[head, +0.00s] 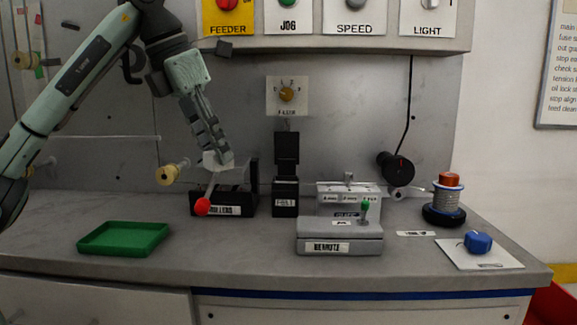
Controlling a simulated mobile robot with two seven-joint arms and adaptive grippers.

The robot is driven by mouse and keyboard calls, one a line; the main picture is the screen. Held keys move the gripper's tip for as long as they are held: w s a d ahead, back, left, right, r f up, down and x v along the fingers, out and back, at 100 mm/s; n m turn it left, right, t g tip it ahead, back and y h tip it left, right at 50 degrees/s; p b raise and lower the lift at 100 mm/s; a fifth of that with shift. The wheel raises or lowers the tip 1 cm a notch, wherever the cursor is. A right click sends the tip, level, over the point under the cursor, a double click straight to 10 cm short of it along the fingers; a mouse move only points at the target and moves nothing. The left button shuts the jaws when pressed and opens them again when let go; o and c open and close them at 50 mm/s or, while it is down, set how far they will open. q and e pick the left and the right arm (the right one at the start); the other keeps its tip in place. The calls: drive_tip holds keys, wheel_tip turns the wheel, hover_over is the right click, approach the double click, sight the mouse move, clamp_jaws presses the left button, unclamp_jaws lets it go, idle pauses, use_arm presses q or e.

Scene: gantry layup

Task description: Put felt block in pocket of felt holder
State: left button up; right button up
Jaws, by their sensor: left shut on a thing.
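My left gripper (224,158) reaches down from the upper left, with its fingertips at a pale, whitish block (213,159). It is shut on this block, which I take to be the felt block; the fingers hide part of it. The block is at the top of a black box (237,202) with a white label and a red-ball lever (202,206). I cannot tell whether block and box touch. A black upright stand (286,181) with a small label stands just right of it. It may be the felt holder; its pocket cannot be made out. My right gripper is not in view.
A green tray (123,238) lies at the left. A grey labelled box (338,236) with a green-tipped lever stands at centre right. A wire spool (447,203) and a blue knob (478,242) are farther right. A yellowish spool (168,175) sticks out from the wall.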

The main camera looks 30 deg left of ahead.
use_arm(q)
drive_tip(key=w, duration=0.1)
drive_tip(key=w+d, duration=0.1)
drive_tip(key=shift+w, duration=0.3)
drive_tip(key=w, duration=0.3)
drive_tip(key=w+d+p, duration=0.1)
drive_tip(key=w, duration=0.2)
drive_tip(key=w+d, duration=0.1)
drive_tip(key=w, duration=0.2)
drive_tip(key=shift+w+p, duration=0.3)
drive_tip(key=shift+w, duration=0.1)
drive_tip(key=shift+w+d, duration=0.25)
drive_tip(key=shift+w, duration=0.6)
drive_tip(key=x, duration=0.3)
drive_tip(key=shift+s+a+f, duration=0.1)
drive_tip(key=shift+s+f, duration=0.15)
drive_tip(key=shift+f, duration=0.15)
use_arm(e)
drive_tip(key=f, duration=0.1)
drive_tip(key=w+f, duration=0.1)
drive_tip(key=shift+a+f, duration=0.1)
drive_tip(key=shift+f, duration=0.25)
